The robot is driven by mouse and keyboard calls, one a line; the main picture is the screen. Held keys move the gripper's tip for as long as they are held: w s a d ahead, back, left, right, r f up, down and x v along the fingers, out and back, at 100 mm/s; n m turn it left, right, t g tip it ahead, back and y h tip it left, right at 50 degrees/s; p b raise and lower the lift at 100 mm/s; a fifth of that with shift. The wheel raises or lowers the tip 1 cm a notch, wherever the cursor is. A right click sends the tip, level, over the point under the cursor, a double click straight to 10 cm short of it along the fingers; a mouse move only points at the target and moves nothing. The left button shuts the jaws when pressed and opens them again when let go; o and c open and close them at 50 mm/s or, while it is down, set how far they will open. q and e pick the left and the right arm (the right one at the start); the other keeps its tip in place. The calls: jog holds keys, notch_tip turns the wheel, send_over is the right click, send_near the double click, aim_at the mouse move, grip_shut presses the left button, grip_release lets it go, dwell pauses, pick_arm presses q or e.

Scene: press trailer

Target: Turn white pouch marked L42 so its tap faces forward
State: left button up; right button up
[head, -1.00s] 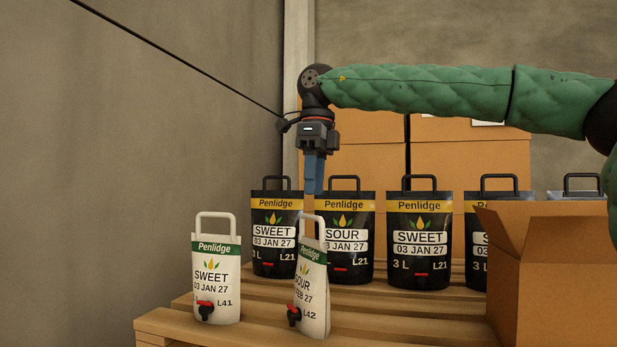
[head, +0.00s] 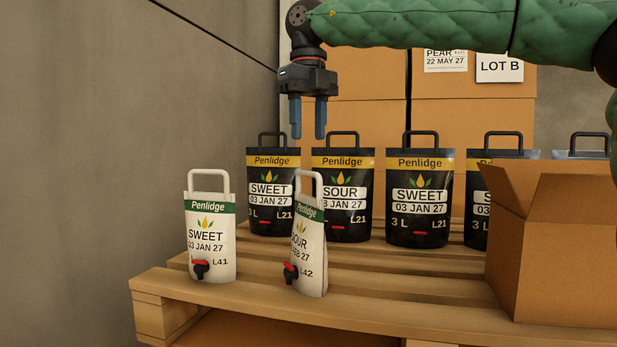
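The white pouch marked L42 (head: 311,255) stands upright on the pallet (head: 400,300). Its printed face is angled toward the left, and its red and black tap (head: 290,272) points to the left front. Its white loop handle (head: 309,175) stands up. My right gripper (head: 308,136) is open and empty, its blue fingers pointing down above the handle and apart from it. The white pouch marked L41 (head: 209,245) stands to the left with its tap facing front. My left gripper is not in view.
Several black pouches (head: 419,200) stand in a row behind. An open cardboard box (head: 560,255) sits at the right on the pallet. Stacked cartons (head: 365,110) and a grey wall (head: 120,120) are behind and left. Pallet slats are bare between L42 and the box.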

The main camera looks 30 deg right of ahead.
aim_at(308, 175)
jog(key=shift+s+m, duration=0.1)
jog(key=shift+m, duration=1)
jog(key=f, duration=0.6)
jog(key=shift+w, duration=0.2)
notch_tip(308, 175, down, 3)
jog(key=shift+s+d+r+b, duration=0.1)
jog(key=shift+r+b, duration=0.1)
jog(key=shift+b, duration=0.8)
jog(key=shift+a+f+b, duration=0.2)
jog(key=shift+f+b, duration=0.25)
jog(key=shift+f, duration=0.3)
jog(key=shift+d, duration=0.1)
jog(key=shift+c, duration=0.4)
grip_shut()
